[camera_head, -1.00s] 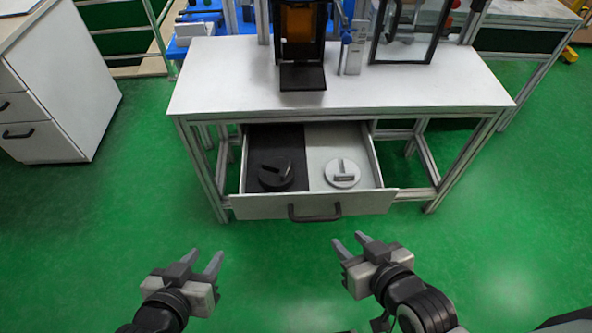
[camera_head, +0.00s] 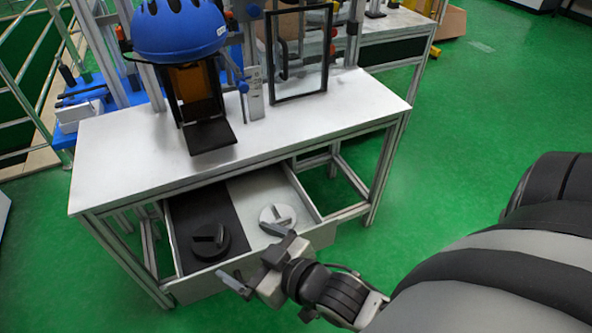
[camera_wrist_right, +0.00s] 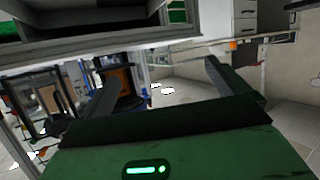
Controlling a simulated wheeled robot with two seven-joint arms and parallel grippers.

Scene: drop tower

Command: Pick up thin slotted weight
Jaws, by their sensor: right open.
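Two slotted weights lie in the open drawer (camera_head: 322,234) under the table. The silver weight (camera_head: 286,215) looks like the thinner one and lies on the light right half. The black weight (camera_head: 209,246) looks thicker and lies on the dark left half. My right gripper (camera_head: 242,252) is open and empty, over the drawer's front edge, with one finger close to the silver weight in the picture; whether it touches cannot be told. The right wrist view shows its two fingers apart (camera_wrist_right: 161,72) with neither weight visible between them. My left gripper is out of view.
The white tabletop (camera_head: 130,150) lies above the drawer. It carries a drop tower with a blue helmet (camera_head: 178,32), a black plate (camera_head: 208,136) and a dark-framed panel (camera_head: 300,55). Green floor (camera_head: 440,150) is free to the right of the table.

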